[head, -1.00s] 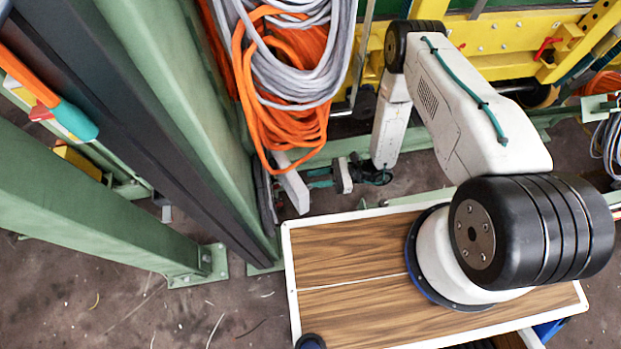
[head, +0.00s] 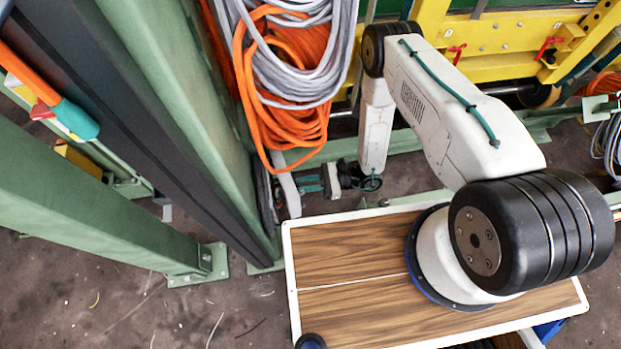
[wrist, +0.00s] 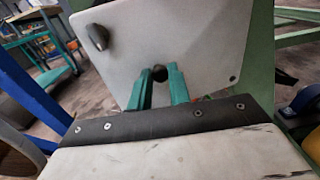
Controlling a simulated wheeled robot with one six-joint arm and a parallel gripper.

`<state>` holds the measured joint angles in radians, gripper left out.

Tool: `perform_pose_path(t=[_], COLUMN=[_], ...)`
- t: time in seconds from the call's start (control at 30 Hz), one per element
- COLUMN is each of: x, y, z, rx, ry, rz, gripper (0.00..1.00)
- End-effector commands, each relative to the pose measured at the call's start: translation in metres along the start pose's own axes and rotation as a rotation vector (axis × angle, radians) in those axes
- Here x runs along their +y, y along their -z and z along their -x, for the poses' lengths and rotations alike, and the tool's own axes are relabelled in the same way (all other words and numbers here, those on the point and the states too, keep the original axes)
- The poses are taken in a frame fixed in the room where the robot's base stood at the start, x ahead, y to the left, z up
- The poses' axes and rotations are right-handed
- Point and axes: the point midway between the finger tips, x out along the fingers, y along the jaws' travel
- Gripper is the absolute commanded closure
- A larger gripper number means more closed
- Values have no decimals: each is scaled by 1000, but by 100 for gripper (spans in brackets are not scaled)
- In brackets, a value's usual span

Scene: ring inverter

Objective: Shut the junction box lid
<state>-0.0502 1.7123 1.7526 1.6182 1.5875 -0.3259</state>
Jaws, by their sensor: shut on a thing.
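The junction box lid (wrist: 185,40) is a light grey panel filling the upper middle of the wrist view, tilted, with a dark knob (wrist: 97,37) at its upper left. In the head view the lid (head: 288,190) shows as a narrow pale strip beside the green post. My gripper (wrist: 158,80) has its teal fingers closed around a small dark round piece at the lid's lower part. In the head view my gripper (head: 306,184) reaches left to the lid. The box behind the lid cannot be made out.
Looped orange and grey cables (head: 285,80) hang just above the lid. A green post (head: 185,100) stands on its left. A yellow frame (head: 500,45) runs along the back. My wood-patterned deck lies below the arm. Bare floor (head: 235,310) shows at lower left.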

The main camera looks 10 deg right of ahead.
Motion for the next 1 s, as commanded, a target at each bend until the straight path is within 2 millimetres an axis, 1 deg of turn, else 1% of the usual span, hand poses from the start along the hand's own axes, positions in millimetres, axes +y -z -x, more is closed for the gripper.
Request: perform_pose_path(t=[0.03,0.1,0.37,0.4,0.9,1.0], x=[9,13,16,16,13,12], y=[0,1,1,1,1,0], z=[-7,-12,-13,-13,-12,-9], rx=[0,1,1,2,1,1], ry=[-9,-7,-8,-8,-4,-2], rz=[-6,-6,-8,-9,-4,-4], gripper=[100,100,100,73,73,73])
